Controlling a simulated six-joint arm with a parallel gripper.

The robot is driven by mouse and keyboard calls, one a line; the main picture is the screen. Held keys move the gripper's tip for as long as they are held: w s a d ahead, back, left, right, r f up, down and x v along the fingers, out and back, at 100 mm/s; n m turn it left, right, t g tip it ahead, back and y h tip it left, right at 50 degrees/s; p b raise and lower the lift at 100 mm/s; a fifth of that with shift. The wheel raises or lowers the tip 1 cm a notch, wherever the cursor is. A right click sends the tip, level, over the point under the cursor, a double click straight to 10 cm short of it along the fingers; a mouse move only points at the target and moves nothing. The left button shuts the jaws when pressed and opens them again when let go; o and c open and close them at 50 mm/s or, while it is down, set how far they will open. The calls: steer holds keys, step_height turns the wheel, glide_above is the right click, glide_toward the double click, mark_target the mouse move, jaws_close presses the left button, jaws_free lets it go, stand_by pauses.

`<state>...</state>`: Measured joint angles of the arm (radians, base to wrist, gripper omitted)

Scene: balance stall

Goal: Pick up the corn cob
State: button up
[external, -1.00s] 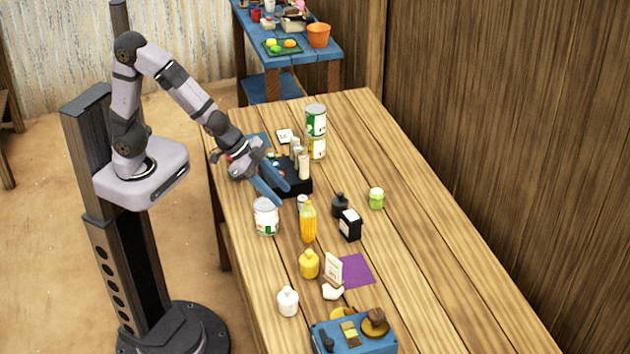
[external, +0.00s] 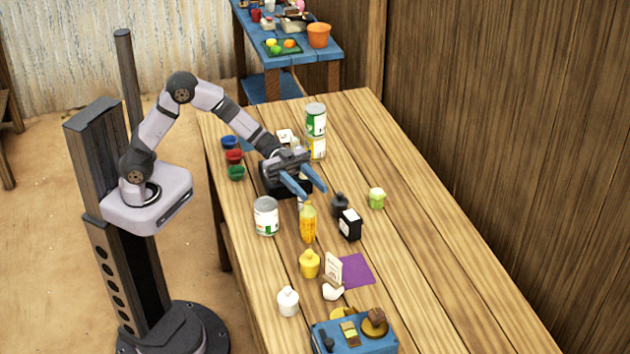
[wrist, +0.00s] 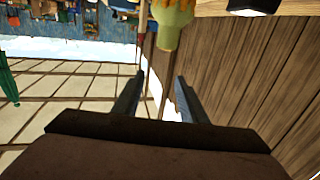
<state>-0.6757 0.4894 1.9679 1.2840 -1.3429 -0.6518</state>
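The corn cob (external: 308,226) stands upright on the wooden table, with yellow kernels below and a paler top. In the wrist view, what looks like its pale narrow end (wrist: 171,30) shows at the top edge, beyond the fingers. My gripper (external: 314,193) is just behind and above the cob in the external view, its blue fingers spread and pointing towards the front right. Nothing shows between the fingers (wrist: 160,78) in the wrist view. The gripper appears apart from the cob.
A white-labelled can (external: 266,216) stands left of the cob. A dark bottle (external: 340,205) and a black box (external: 350,225) stand close on its right. A yellow bottle (external: 309,264) is in front.

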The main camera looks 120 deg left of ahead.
mark_target(310, 209)
steer(key=shift+f, duration=1.6)
step_height(310, 209, down, 4)
steer(key=shift+r, duration=0.15)
steer(key=shift+x, duration=1.1)
steer(key=shift+w+d, duration=0.25)
steer(key=shift+w, duration=0.1)
steer(key=shift+c, duration=0.5)
jaws_close()
